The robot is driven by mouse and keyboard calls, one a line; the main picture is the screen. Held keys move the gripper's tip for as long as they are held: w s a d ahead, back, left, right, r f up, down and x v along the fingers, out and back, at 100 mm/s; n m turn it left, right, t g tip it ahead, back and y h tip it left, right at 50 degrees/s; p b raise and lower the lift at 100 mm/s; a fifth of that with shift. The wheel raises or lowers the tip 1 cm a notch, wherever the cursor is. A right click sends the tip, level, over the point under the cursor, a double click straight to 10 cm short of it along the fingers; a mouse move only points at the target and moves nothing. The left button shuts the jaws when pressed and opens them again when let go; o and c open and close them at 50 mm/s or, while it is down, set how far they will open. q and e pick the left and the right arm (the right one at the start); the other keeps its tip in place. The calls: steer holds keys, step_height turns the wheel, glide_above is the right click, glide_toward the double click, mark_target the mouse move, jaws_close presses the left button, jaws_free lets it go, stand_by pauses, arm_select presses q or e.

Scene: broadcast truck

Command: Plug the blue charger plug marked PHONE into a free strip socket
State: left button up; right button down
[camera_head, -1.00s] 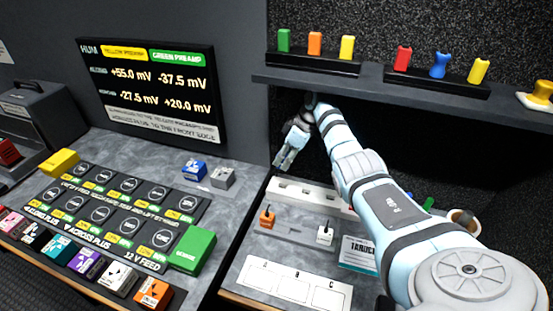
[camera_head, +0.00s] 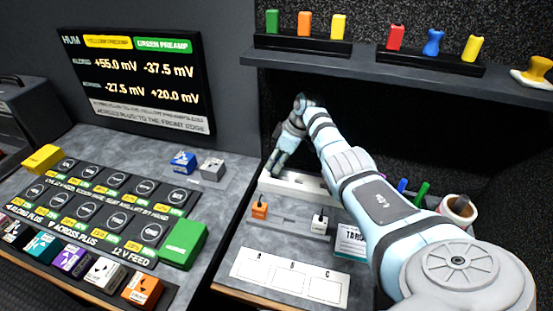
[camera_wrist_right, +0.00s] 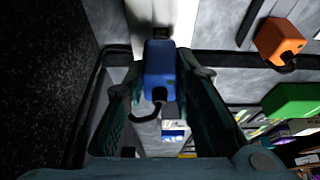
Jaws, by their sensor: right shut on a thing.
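The blue charger plug (camera_wrist_right: 160,70) is between the fingers of my right gripper (camera_wrist_right: 160,88) in the right wrist view, with a dark cord curling below it. No PHONE marking is readable. Its far end points at the white power strip (camera_wrist_right: 152,22); I cannot tell whether it touches a socket. In the head view my right gripper (camera_head: 274,164) is low at the left end of the strip (camera_head: 312,190), and the plug is not distinguishable there. My left gripper is not in view.
An orange plug (camera_head: 259,208) and a white plug (camera_head: 320,222) stand in front of the strip. A card marked A, B, C (camera_head: 290,276) lies nearer. A shelf (camera_head: 360,66) overhangs the strip. A mug (camera_head: 460,212) stands at right.

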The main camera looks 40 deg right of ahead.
steer(key=shift+r, duration=0.1)
stand_by(0.4)
steer(key=shift+p, duration=0.3)
steer(key=shift+p, duration=0.3)
stand_by(0.6)
steer(key=shift+f, duration=0.2)
steer(key=shift+f+b, duration=0.3)
steer(key=shift+b, duration=0.2)
steer(key=shift+f+b, duration=0.65)
steer(key=shift+f, duration=0.2)
steer(key=c, duration=1.2)
jaws_free()
steer(key=shift+c, duration=0.2)
steer(key=shift+r, duration=0.1)
